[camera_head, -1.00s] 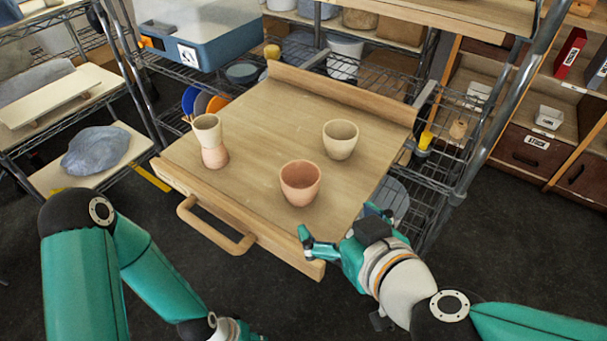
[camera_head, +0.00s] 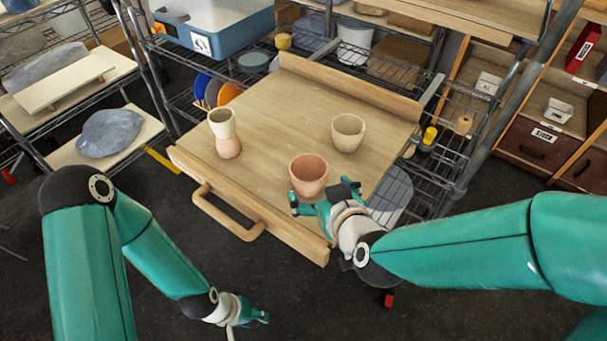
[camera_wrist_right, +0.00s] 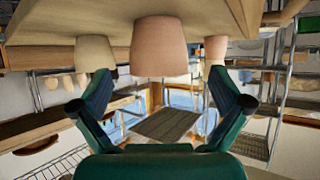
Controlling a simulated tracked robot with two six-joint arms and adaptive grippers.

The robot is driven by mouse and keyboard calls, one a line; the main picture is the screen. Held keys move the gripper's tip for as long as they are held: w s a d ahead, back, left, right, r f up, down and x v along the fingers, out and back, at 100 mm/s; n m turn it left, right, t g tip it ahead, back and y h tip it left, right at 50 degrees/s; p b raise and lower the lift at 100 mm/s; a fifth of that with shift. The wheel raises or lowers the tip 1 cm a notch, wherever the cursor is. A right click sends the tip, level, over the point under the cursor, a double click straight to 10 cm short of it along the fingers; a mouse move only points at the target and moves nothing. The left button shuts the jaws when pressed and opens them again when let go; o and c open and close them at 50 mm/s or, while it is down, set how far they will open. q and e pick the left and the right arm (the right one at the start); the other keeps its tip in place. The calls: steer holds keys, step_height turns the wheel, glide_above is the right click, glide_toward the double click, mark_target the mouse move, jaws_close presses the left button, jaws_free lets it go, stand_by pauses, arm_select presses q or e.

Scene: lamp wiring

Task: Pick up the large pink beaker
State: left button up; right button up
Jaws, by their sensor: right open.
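The large pink beaker (camera_head: 308,175) stands upright near the front right of the wooden board (camera_head: 270,105). My right gripper (camera_head: 322,195) is open just in front of it, with a fingertip on each side of the beaker's lower part in the head view. In the right wrist view, which is upside down, the pink beaker (camera_wrist_right: 160,45) is ahead, between the open fingers (camera_wrist_right: 160,82) and seemingly beyond their tips. Contact cannot be told. My left gripper (camera_head: 250,318) is low at the bottom, away from the board; its jaw opening is unclear.
A cream beaker (camera_head: 348,132) stands behind and right of the large pink one. At the left, a cream beaker (camera_head: 221,122) rests on a smaller pink one (camera_head: 229,148). The board has a raised back edge (camera_head: 345,85) and a front handle (camera_head: 228,213). Wire shelving surrounds it.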

mark_target(310, 178)
steer(key=shift+r+p+x, duration=0.2)
steer(key=shift+p+x, duration=0.1)
steer(key=shift+x, duration=2.6)
steer(key=shift+w+d, duration=0.1)
steer(key=shift+w, duration=0.1)
steer(key=shift+c, duration=0.3)
steer(key=c, duration=1.2)
steer(key=shift+r, duration=0.15)
